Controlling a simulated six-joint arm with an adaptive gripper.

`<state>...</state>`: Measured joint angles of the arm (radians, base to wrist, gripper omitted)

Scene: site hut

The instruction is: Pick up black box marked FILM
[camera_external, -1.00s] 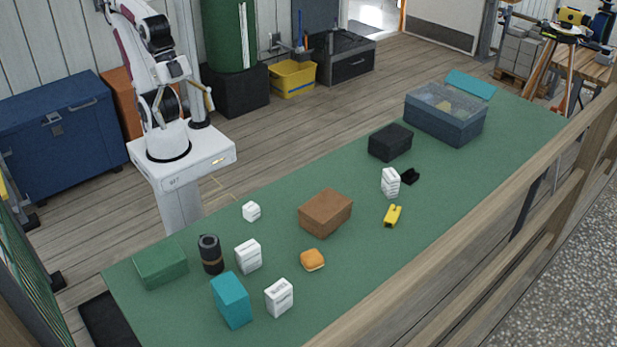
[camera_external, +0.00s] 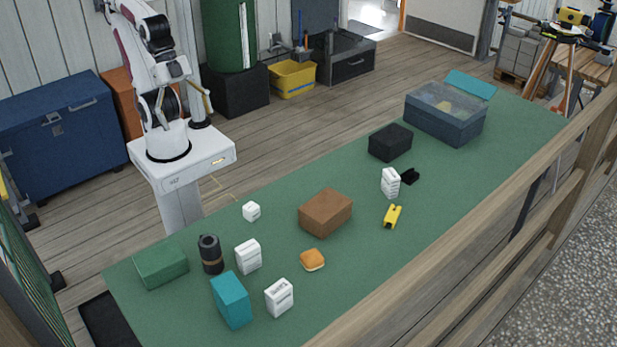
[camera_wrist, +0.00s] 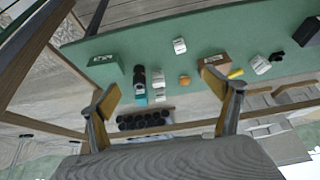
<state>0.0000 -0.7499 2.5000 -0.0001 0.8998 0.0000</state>
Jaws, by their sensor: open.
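A black box (camera_external: 390,142) lies on the green table, left of the lidded dark blue case, in the external view. No marking on it is legible. A dark box at the right edge of the wrist view (camera_wrist: 308,32) appears to be the same one, cut off by the frame. A smaller black item (camera_external: 410,176) lies in front of it, beside a white carton. My gripper (camera_wrist: 162,90) is open and empty in the wrist view, its fingers wide apart. It is well away from the black box, and my arm stands folded up behind the table.
The dark blue case (camera_external: 445,116) and a white carton (camera_external: 390,182) flank the black box. A yellow item (camera_external: 392,216), a brown box (camera_external: 325,212) and an orange item (camera_external: 312,260) lie nearer. White cartons, a dark cylinder (camera_external: 210,254), a teal box (camera_external: 231,300) and a green box (camera_external: 161,266) crowd the left end.

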